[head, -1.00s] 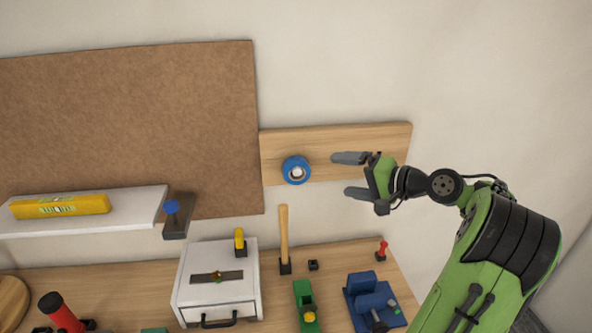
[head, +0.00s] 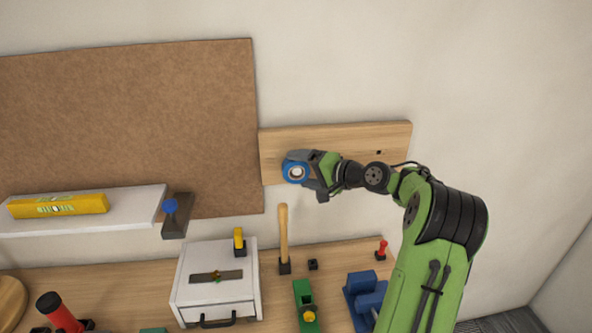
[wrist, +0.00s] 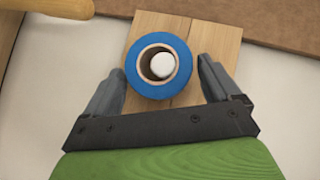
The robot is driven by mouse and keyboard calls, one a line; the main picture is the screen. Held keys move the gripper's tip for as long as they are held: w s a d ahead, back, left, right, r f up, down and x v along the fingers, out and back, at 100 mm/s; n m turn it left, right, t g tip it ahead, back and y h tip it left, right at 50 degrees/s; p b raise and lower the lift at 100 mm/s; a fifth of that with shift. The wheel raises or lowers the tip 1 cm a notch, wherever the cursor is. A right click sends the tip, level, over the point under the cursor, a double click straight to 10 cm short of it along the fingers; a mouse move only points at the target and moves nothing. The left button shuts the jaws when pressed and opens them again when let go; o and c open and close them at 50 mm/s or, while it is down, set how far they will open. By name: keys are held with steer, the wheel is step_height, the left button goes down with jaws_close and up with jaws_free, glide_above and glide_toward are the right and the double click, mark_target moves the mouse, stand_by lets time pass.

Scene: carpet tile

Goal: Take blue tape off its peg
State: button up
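The blue tape (head: 289,176) is a blue roll with a tan core, hanging on a peg on the wooden wall board (head: 350,137). In the wrist view the tape (wrist: 135,83) faces me, and the peg's pale round end (wrist: 162,66) shows inside its core. My gripper (head: 300,168) is at the tape from the right side. In the wrist view my gripper (wrist: 160,80) is open, with one finger on each side of the roll. The left finger is close to or touching the roll; a gap shows at the right finger.
A wooden-handled hammer (head: 283,232) stands below the tape. A white drawer box (head: 215,280), a green plane (head: 306,300) and a blue vise (head: 364,298) are on the bench. A shelf (head: 130,203) with a yellow level (head: 60,206) is left. The wall above is clear.

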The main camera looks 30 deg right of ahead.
steer(key=c, duration=0.9)
